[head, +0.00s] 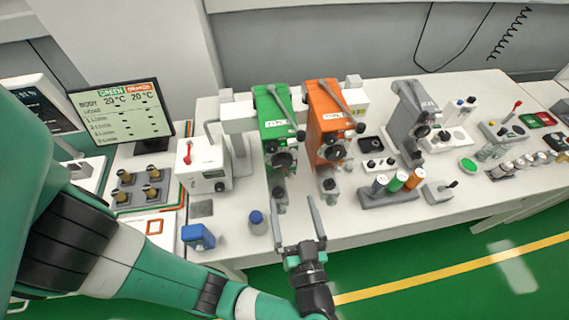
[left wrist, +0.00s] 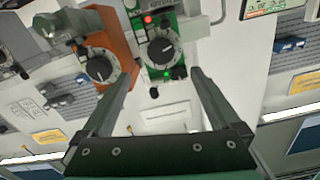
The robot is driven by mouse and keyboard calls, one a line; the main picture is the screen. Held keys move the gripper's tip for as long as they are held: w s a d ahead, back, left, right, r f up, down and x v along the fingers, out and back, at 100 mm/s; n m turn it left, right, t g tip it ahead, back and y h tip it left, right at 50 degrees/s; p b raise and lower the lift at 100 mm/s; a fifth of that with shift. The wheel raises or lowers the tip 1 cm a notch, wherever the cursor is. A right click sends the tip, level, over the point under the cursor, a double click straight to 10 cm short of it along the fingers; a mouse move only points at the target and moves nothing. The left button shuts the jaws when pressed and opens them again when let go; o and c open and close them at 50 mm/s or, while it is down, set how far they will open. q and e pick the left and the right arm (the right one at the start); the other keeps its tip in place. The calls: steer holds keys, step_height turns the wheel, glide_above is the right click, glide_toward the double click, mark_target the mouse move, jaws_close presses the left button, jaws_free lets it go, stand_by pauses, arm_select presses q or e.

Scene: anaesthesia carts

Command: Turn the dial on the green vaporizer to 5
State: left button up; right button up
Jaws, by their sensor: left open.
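The green vaporizer (head: 272,120) stands on the white bench, left of an orange vaporizer (head: 328,120). Its round dark dial (head: 284,159) is on its front, low down. In the left wrist view the dial (left wrist: 161,51) is black with a pointer mark and a white scale around it; the numbers are too small to read. A red light and a green light show beside it. My left gripper (head: 297,210) is open and empty, in front of and below the dial, apart from it. In the left wrist view its two fingers (left wrist: 158,100) stand apart below the dial. My right gripper does not show.
The orange vaporizer's dial (left wrist: 99,67) is close beside the green one. A blue-capped bottle (head: 257,222) and a blue box (head: 198,237) stand near the bench's front edge at left. Coloured cylinders (head: 398,181) stand in a grey rack at right. A monitor (head: 122,112) is at left.

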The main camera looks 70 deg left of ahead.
mark_target(283, 164)
arm_select(q)
steer(key=a, duration=0.3)
steer(key=a+p, duration=0.1)
steer(key=a, duration=0.5)
steer(key=shift+w+a+p, duration=0.35)
steer(key=shift+w+p, duration=0.05)
steer(key=shift+w+a, duration=0.15)
steer(key=shift+a, duration=0.5)
steer(key=c, duration=1.4)
